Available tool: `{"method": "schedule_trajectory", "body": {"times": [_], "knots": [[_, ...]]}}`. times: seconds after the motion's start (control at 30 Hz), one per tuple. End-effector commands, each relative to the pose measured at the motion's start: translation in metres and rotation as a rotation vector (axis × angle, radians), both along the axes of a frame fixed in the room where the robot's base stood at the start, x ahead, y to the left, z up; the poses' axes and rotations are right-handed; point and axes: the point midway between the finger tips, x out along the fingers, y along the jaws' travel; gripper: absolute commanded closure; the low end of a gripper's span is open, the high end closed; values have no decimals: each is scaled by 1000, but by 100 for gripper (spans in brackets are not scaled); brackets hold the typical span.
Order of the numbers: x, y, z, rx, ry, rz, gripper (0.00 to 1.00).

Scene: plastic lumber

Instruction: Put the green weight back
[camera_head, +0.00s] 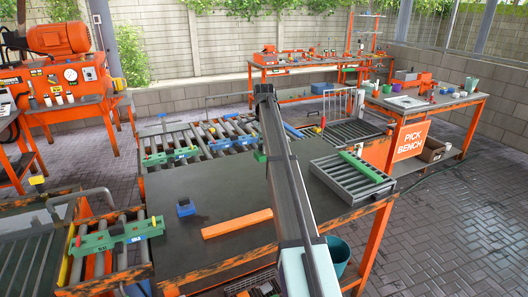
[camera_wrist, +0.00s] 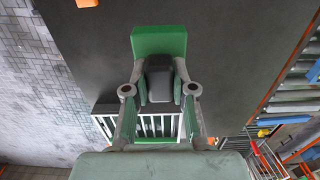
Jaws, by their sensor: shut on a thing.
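The green weight (camera_wrist: 159,41) is a green block with a dark grey grip piece (camera_wrist: 159,82), seen in the wrist view. My gripper (camera_wrist: 160,91) is shut on the grey piece, one finger on each side. The weight is above the dark bench top (camera_wrist: 85,55); its exact height is hard to tell. In the head view my arm hides most of the gripper, and a small green patch (camera_head: 260,156) shows at the arm's left edge, probably the weight.
A grey slatted tray (camera_head: 340,178) with a green bar (camera_head: 361,166) sits on the bench's right end. An orange bar (camera_head: 237,223) and a blue block (camera_head: 186,208) lie on the bench. Roller conveyors (camera_head: 215,138) run behind; a green-barred roller unit (camera_head: 115,238) is at left.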

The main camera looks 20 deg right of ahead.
Motion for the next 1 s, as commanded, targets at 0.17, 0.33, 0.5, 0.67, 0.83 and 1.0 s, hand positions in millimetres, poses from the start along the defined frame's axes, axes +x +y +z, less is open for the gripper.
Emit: {"method": "schedule_trajectory", "body": {"times": [0.17,0.33,0.5,0.67,0.83,1.0], "knots": [[-2,0,-35,0,1,0,100],[-1,0,-70,0,1,1,100],[-1,0,-101,0,0,1,100],[0,0,-118,-1,-1,1,100],[0,-1,-125,-1,-2,1,100],[-1,0,-137,0,0,1,100]]}}
